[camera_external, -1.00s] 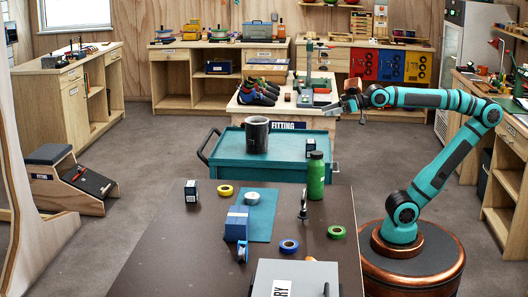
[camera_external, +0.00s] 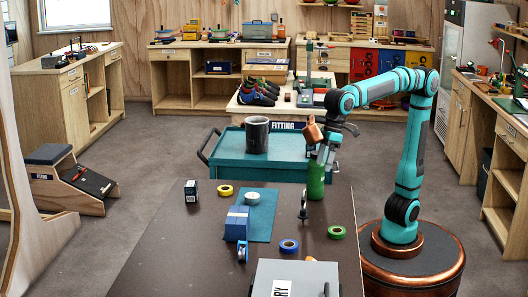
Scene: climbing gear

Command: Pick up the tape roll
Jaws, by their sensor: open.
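Several tape rolls lie on the dark brown table (camera_external: 175,250): a yellow one (camera_external: 225,190) at the back left, a white one (camera_external: 252,198) on a teal mat (camera_external: 262,225), a blue one (camera_external: 289,246) near the middle, and a green one (camera_external: 336,232) at the right. My gripper (camera_external: 322,160) points down at the table's back right, in front of the top of a green bottle (camera_external: 316,184). Its jaws are open, and I see nothing held in them. It is behind and above the green and blue rolls. The bottle's cap is hidden by the gripper.
A dark upright tool (camera_external: 304,206) stands close to the bottle. A blue box (camera_external: 236,226) and a small blue item (camera_external: 242,252) are left of the blue roll. A grey case (camera_external: 300,272) fills the front. A small dark box (camera_external: 191,191) sits back left.

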